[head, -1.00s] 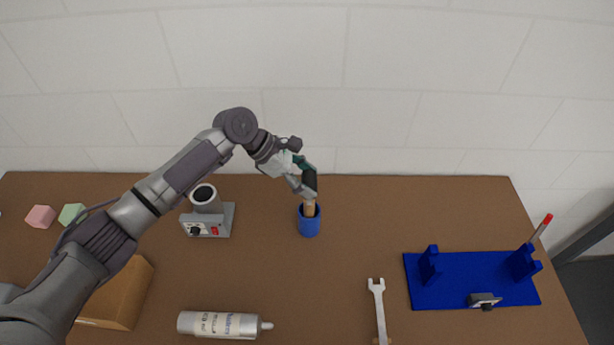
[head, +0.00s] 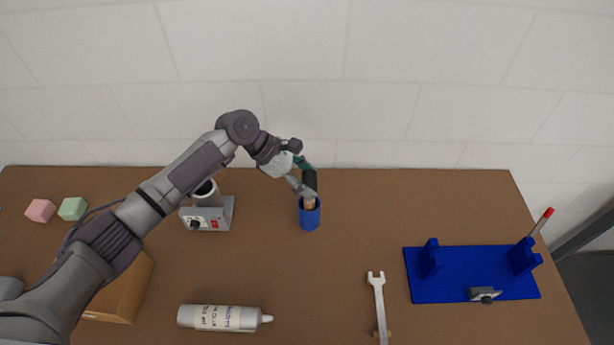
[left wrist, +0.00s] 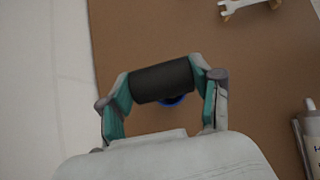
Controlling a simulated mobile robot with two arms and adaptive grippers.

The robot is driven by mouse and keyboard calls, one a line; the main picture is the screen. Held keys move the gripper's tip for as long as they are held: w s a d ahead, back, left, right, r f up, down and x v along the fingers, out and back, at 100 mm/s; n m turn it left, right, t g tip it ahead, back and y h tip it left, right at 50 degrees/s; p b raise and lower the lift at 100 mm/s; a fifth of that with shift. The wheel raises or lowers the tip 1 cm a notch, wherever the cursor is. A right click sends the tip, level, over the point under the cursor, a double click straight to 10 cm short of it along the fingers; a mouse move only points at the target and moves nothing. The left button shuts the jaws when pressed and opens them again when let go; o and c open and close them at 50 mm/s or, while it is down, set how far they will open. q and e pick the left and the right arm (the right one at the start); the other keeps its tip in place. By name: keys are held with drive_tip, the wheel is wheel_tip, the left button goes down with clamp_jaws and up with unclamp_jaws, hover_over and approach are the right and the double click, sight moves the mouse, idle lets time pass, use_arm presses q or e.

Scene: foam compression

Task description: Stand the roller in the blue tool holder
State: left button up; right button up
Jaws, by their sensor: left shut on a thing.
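The roller (left wrist: 162,82) has a black cylindrical head and a tan handle (head: 310,203). My left gripper (head: 308,184) is shut on the black head, one finger at each end, as the left wrist view (left wrist: 162,86) shows. The blue tool holder (head: 310,218) is a small upright cup on the table. The handle points down into the cup's opening, with its lower end hidden inside. Only a bit of the blue rim (left wrist: 174,101) shows under the roller in the left wrist view. My right gripper is not in view.
A grey device with a round cup (head: 208,215) stands left of the holder. A tube (head: 222,318), a wrench (head: 379,300) and a blue rack (head: 460,275) lie in front and to the right. The table around the holder is clear.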

use_arm(q)
drive_tip(key=shift+f, duration=0.25)
drive_tip(key=o, duration=1.4)
drive_tip(key=v, duration=1.2)
